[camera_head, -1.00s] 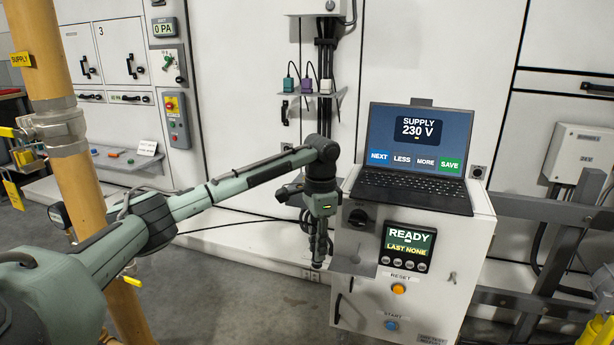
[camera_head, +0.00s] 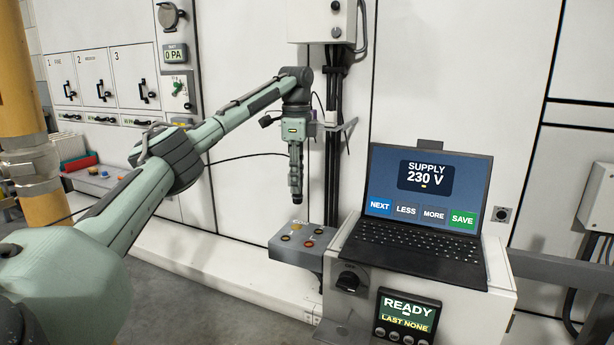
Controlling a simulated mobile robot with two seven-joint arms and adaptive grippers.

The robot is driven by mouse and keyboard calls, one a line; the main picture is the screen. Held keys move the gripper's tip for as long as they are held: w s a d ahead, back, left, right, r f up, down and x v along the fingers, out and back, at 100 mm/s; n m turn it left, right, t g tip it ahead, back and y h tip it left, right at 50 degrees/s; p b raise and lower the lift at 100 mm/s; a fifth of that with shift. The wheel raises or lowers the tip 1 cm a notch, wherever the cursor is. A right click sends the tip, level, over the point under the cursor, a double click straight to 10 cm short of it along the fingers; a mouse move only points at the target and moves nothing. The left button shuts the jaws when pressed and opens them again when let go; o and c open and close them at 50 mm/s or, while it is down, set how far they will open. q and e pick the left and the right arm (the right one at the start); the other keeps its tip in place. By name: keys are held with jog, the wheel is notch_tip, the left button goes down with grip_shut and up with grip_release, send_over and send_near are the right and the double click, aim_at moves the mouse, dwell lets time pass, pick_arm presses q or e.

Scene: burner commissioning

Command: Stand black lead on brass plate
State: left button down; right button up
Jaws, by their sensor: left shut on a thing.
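My left gripper (camera_head: 296,172) points straight down in front of the wall, above and apart from a small grey box. It is shut on a dark thing at its tip, seemingly the black lead, whose thin black cable (camera_head: 245,157) curves in from the left towards it. The held end is too small and dark to make out well. The grey box (camera_head: 287,254) has labelled sockets on its top and a tan, brass-like patch (camera_head: 298,224) at its back, perhaps the brass plate. My right gripper is not in view.
A laptop (camera_head: 420,213) reading SUPPLY 230 V stands on a white cabinet with a READY display (camera_head: 405,316), right of the grey box. A yellow pipe (camera_head: 22,90) stands at far left.

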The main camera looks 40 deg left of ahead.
aim_at(296, 204)
pick_arm(q)
jog(key=shift+s+r, duration=0.15)
jog(key=shift+s, duration=0.15)
jog(key=shift+f, duration=0.6)
notch_tip(296, 204, down, 3)
jog(key=shift+r, duration=0.2)
jog(key=shift+f, duration=0.7)
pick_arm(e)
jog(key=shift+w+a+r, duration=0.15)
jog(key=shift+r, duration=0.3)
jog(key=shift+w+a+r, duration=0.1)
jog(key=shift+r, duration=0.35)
pick_arm(q)
jog(key=shift+f, duration=0.3)
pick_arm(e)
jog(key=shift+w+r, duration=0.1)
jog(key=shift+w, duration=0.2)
pick_arm(q)
jog(key=shift+f, duration=0.5)
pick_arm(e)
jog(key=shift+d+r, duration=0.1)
